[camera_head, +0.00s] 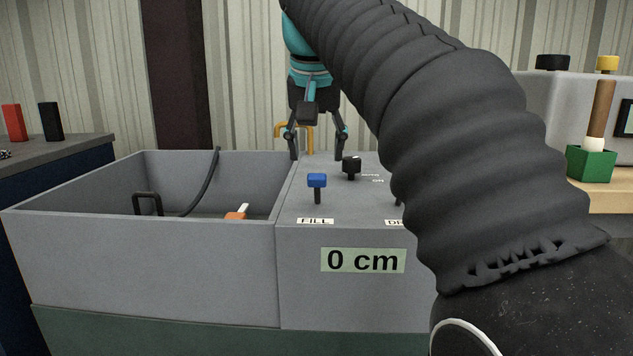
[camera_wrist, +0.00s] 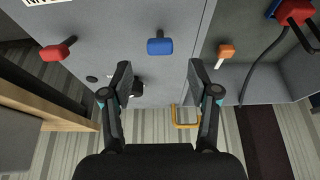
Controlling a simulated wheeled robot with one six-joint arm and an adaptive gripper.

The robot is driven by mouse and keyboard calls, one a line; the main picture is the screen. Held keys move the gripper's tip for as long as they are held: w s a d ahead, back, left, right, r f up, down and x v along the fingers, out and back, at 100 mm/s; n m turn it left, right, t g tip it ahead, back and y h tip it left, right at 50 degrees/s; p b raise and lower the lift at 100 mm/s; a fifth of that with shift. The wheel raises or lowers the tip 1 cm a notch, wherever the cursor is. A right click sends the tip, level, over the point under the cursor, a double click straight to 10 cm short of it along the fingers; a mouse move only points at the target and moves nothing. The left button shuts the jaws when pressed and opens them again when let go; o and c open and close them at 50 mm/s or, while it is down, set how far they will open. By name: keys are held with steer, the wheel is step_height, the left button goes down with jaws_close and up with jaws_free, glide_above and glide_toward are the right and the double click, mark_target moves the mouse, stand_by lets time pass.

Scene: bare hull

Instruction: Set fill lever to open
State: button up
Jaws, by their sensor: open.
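The fill lever (camera_head: 317,181) has a blue knob on a short dark stem. It stands on the grey console top (camera_head: 345,210) behind the FILL label (camera_head: 315,221). Its blue knob also shows in the wrist view (camera_wrist: 160,47), ahead of the gap between my fingertips. My gripper (camera_head: 317,148) hangs fingers down above the back part of the console. In the wrist view, my gripper (camera_wrist: 160,78) is open, empty and apart from the blue knob. The display (camera_head: 363,260) reads 0 cm.
A black knob (camera_head: 351,166) stands behind and right of the fill lever, near my fingers. A red-knobbed lever (camera_wrist: 56,51) shows in the wrist view. The open grey tank (camera_head: 190,255) at left holds an orange-based item (camera_head: 237,213) and a dark hose (camera_head: 205,182). My arm hides the console's right side.

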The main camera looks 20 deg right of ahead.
mark_target(317, 174)
steer(key=shift+b+x, duration=0.7)
steer(key=shift+x, duration=2)
steer(key=shift+c, duration=0.2)
jaws_close()
